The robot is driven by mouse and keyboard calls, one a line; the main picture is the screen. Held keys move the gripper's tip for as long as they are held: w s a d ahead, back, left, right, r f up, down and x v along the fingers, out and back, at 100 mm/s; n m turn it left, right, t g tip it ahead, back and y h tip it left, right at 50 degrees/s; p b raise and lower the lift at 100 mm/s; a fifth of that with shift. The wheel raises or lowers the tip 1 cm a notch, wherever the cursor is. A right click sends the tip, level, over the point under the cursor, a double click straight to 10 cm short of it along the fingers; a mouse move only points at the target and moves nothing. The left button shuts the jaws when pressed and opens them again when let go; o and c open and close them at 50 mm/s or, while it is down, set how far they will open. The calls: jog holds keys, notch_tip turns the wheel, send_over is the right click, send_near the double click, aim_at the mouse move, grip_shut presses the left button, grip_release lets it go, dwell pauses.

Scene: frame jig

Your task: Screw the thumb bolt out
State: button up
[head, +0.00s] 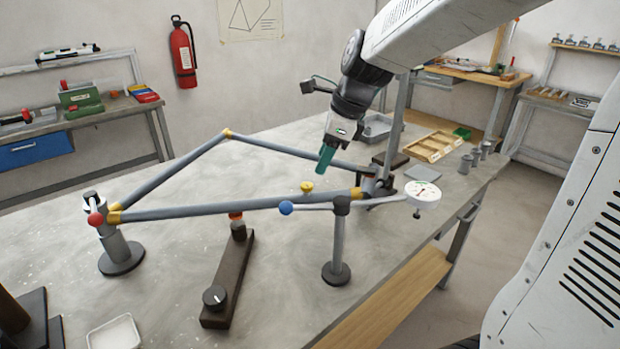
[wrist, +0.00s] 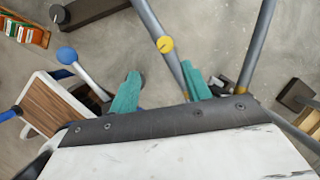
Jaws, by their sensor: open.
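The yellow thumb bolt (head: 307,186) sits at the lower tube of the grey bicycle-like frame (head: 180,209), left of the tube's right end. In the wrist view the bolt (wrist: 165,44) shows as a round yellow head with a dark mark, beyond my fingertips and between their lines. My gripper (head: 325,165) has teal fingers and hangs above and slightly right of the bolt, apart from it. The bolt's shank is hidden.
A blue-ball lever (head: 286,208) and a dial gauge (head: 423,194) flank a slim post (head: 338,245) in front of the bolt. A dark bar with a knob (head: 229,278) lies left of it. A red-ball clamp (head: 96,218) holds the frame's left end.

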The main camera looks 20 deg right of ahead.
aim_at(307, 185)
jog(key=w+f+m, duration=0.1)
jog(key=f, duration=0.1)
jog(key=w+a+f+m, duration=0.1)
jog(key=f, duration=0.1)
jog(key=w+a+f+m, duration=0.1)
jog(key=f, duration=0.2)
jog(key=shift+f+m+t, duration=0.1)
jog(key=shift+m+t, duration=0.2)
jog(key=shift+c, duration=0.3)
